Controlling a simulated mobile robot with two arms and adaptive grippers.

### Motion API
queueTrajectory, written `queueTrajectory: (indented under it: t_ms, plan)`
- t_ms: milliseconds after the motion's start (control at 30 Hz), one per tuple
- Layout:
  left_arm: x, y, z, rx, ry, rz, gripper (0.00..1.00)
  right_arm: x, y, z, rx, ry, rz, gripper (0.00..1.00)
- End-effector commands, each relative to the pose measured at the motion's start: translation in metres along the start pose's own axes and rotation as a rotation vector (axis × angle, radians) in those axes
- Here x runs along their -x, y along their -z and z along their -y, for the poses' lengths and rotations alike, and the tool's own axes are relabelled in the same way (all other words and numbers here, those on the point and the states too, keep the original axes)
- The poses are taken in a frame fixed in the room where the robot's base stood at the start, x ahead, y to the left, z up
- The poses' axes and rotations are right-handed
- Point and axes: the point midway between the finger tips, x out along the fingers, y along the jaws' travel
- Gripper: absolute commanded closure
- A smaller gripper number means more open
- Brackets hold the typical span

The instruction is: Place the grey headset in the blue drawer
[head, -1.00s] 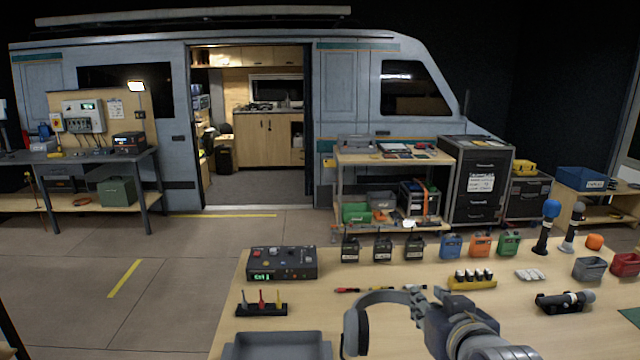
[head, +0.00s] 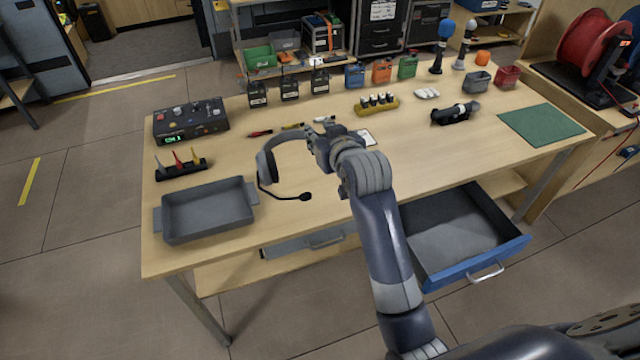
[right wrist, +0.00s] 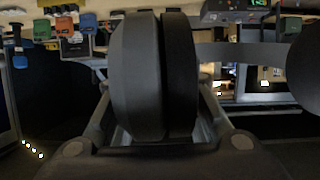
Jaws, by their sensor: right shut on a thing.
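The grey headset (head: 267,165) is in my right gripper (head: 318,143), above the table in the head view. Its band arcs to the left of the gripper, and its boom microphone points right and down. In the right wrist view an ear cup (right wrist: 140,75) fills the space between the fingers, and the gripper is shut on it. The blue drawer (head: 484,263) is pulled out at the table's front right. Its grey inside looks empty where I see it; my right arm covers part of its left side. My left gripper is not in view.
A grey tray (head: 207,211) sits at the table's front left. A control box (head: 190,121) and a small tool stand (head: 181,166) are behind it. A second, grey drawer (head: 305,243) is under the table. A green mat (head: 541,125) lies at the right.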

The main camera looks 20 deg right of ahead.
Motion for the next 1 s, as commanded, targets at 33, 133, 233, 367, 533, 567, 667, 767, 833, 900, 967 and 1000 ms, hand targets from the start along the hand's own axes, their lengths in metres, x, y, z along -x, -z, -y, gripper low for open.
queueTrajectory:
  t_ms: [33, 133, 233, 367, 533, 567, 667, 767, 833, 900, 967, 1000]
  plan:
    - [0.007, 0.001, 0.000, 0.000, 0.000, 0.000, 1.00, -0.014, -0.014, -0.002, -0.001, 0.000, 0.012, 1.00]
    - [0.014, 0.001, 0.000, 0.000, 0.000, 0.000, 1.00, -0.040, -0.046, -0.006, -0.007, 0.000, 0.012, 1.00]
    - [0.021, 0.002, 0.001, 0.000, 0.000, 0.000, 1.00, -0.060, -0.081, -0.012, -0.016, -0.004, 0.012, 1.00]
    - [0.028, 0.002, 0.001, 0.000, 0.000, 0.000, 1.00, -0.075, -0.124, -0.019, -0.031, -0.013, 0.008, 1.00]
    - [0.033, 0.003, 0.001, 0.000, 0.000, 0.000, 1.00, -0.083, -0.165, -0.027, -0.045, -0.026, 0.002, 1.00]
    - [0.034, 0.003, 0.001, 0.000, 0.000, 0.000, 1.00, -0.083, -0.170, -0.028, -0.047, -0.028, 0.002, 1.00]
    - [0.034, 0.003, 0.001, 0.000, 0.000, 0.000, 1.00, -0.084, -0.179, -0.030, -0.051, -0.032, -0.002, 1.00]
    - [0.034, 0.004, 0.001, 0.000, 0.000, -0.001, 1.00, -0.084, -0.183, -0.031, -0.052, -0.034, -0.002, 1.00]
    - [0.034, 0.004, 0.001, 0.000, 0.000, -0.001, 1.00, -0.084, -0.183, -0.031, -0.052, -0.034, -0.003, 1.00]
    - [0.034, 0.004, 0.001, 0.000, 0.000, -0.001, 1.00, -0.084, -0.183, -0.030, -0.052, -0.034, -0.003, 1.00]
    - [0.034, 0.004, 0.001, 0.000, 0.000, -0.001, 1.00, -0.084, -0.183, -0.030, -0.052, -0.034, -0.003, 1.00]
    - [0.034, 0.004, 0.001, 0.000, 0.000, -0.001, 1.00, -0.084, -0.183, -0.030, -0.052, -0.034, -0.003, 1.00]
